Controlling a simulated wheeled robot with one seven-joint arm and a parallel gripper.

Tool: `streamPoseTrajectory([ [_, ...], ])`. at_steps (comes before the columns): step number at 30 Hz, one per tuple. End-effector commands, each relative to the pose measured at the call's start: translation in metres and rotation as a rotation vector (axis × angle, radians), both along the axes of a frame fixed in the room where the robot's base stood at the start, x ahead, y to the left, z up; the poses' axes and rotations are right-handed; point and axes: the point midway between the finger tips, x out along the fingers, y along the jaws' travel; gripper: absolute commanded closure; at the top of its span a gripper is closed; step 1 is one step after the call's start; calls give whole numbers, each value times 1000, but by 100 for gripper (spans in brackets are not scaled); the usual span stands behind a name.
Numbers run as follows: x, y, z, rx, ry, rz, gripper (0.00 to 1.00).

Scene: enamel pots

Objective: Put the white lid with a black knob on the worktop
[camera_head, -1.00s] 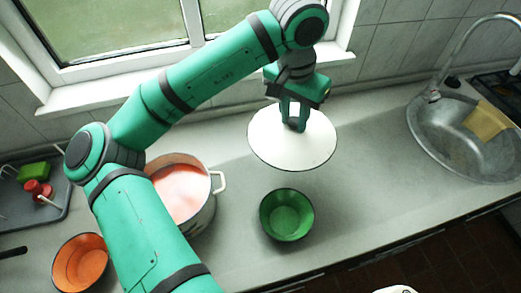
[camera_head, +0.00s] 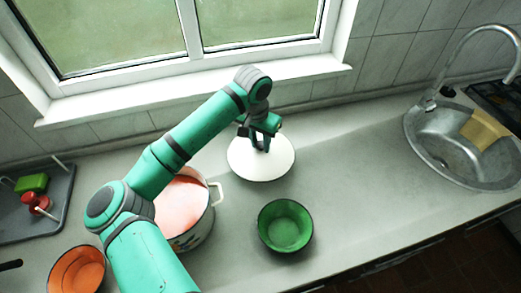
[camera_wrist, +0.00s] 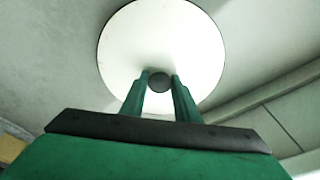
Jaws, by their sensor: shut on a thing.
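The white lid (camera_head: 258,168) with its black knob is a flat round disc with a thin dark rim, level over the worktop (camera_head: 345,190) behind the green bowl. It lies at or just above the surface; I cannot tell whether it touches. My gripper (camera_head: 262,145) is above the lid, its fingers pointing down and shut on the knob. In the wrist view the black knob (camera_wrist: 159,83) sits between the green fingertips (camera_wrist: 159,80), with the white lid (camera_wrist: 160,40) around it. In the head view the knob is hidden by the fingers.
A pot (camera_head: 210,213) with pinkish contents stands left of the lid, its handle (camera_head: 217,190) close by. A green bowl (camera_head: 286,226) stands in front. An orange bowl (camera_head: 77,272) and a grey tray (camera_head: 62,205) are at left, a sink (camera_head: 440,160) at right. Worktop between lid and sink is clear.

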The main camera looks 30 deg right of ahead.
Motion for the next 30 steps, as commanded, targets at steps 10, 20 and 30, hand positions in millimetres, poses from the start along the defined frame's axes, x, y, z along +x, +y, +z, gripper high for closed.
streamPoseTrajectory([
  [10, 0, 0, -35, 0, -1, 0, 93],
  [20, 0, 0, -38, -1, 0, 0, 93],
  [30, 0, 0, -39, 0, 0, -1, 53],
])
